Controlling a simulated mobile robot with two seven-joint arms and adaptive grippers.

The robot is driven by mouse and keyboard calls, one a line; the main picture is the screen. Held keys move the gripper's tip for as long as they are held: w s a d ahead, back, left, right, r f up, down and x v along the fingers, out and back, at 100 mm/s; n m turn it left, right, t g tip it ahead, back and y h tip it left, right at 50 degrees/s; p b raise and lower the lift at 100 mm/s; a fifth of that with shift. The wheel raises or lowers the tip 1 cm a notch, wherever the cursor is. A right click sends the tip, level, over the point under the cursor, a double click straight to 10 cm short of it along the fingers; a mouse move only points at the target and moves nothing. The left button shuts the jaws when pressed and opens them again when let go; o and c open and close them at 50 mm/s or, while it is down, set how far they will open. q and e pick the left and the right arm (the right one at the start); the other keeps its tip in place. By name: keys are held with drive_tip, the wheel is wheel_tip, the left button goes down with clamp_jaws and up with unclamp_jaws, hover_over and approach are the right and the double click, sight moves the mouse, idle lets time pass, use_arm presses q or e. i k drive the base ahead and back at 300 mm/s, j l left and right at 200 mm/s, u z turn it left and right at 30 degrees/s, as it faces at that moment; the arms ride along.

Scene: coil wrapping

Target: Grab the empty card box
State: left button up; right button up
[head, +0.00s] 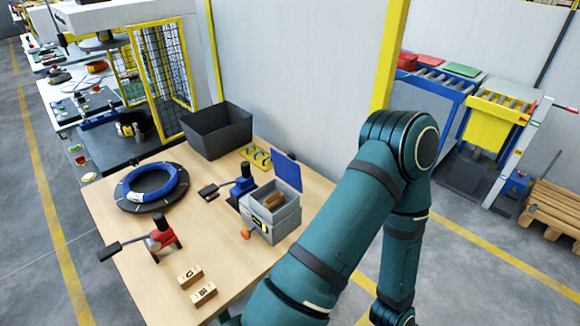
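Two small light-brown boxes with dark markings stand near the table's front edge, the upper one (190,276) just behind the lower one (204,294). A grey box (262,226) with a raised blue lid (287,171) stands at the table's right side, with a brown item (274,201) inside it. I cannot tell which of these is the empty card box. My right arm crosses the right half of the view, bent at a high elbow, and its gripper is out of view. My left gripper is not in view.
On the wooden table (215,245) are a coil (150,183) on a dark round base, a red clamp tool (163,238), a blue clamp tool (244,181) and a dark open bin (218,131). A yellow post (391,50) rises behind. Conveyors and a pallet (556,208) stand at right.

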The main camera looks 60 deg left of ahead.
sight(271, 203)
drive_tip(key=i+u, duration=0.25)
drive_tip(key=u, duration=0.25)
drive_tip(key=i+l+u, duration=0.1)
drive_tip(key=i+u, duration=0.2)
drive_tip(key=u, duration=0.2)
drive_tip(key=i+l+u, duration=0.2)
drive_tip(key=u, duration=0.3)
drive_tip(key=i+l+u, duration=0.2)
drive_tip(key=u, duration=0.3)
drive_tip(key=i+l+u, duration=0.1)
drive_tip(key=l+u, duration=0.4)
drive_tip(key=i+l+u, duration=0.1)
drive_tip(key=l+u, duration=0.2)
drive_tip(key=u, duration=0.2)
drive_tip(key=l+u, duration=0.5)
drive_tip(key=k+l+u, duration=0.1)
drive_tip(key=l+u, duration=0.2)
drive_tip(key=u, duration=0.2)
